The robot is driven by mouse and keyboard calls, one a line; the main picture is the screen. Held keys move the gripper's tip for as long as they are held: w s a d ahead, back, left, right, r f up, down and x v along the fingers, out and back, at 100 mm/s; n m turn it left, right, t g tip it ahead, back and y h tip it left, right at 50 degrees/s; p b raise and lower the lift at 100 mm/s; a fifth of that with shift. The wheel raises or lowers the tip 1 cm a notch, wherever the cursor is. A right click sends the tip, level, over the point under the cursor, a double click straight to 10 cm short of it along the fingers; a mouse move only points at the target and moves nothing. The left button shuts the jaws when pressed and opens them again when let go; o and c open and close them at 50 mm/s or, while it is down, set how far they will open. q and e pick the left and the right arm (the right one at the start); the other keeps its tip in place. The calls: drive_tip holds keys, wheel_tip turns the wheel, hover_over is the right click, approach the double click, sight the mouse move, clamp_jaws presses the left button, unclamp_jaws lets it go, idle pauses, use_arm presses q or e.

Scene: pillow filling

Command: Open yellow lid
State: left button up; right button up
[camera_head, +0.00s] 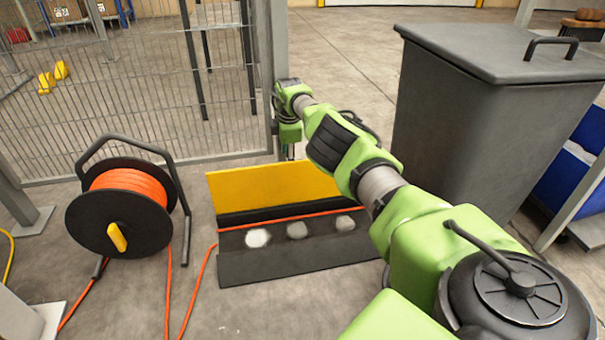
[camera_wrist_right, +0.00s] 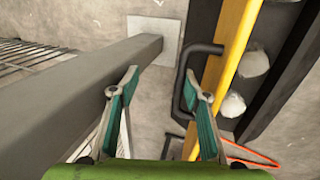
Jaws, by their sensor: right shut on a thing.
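The yellow lid (camera_head: 270,186) stands upright, hinged open along the back of a black floor cable channel (camera_head: 300,262). In the right wrist view the lid (camera_wrist_right: 231,45) appears nearly edge-on, with a black handle (camera_wrist_right: 179,88) on its left face. An orange cable (camera_head: 295,217) runs along the open channel. My left gripper is not in view.
A cable reel (camera_head: 124,208) stands left of the channel. A wire fence (camera_head: 130,85) and grey post (camera_wrist_right: 95,85) are close to my right gripper. A large dark bin (camera_head: 470,120) stands right of my arm. Several pale round lumps (camera_head: 258,238) lie in the channel.

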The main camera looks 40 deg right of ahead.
drive_tip(key=r+p, duration=0.2)
drive_tip(key=r, duration=0.1)
drive_tip(key=r+p, duration=0.3)
drive_tip(key=shift+w+d+r, duration=0.2)
drive_tip(key=shift+r, duration=0.2)
drive_tip(key=shift+r+p, duration=0.7)
drive_tip(key=shift+p, duration=0.2)
drive_tip(key=shift+s, duration=0.1)
drive_tip(key=shift+s+f, duration=0.1)
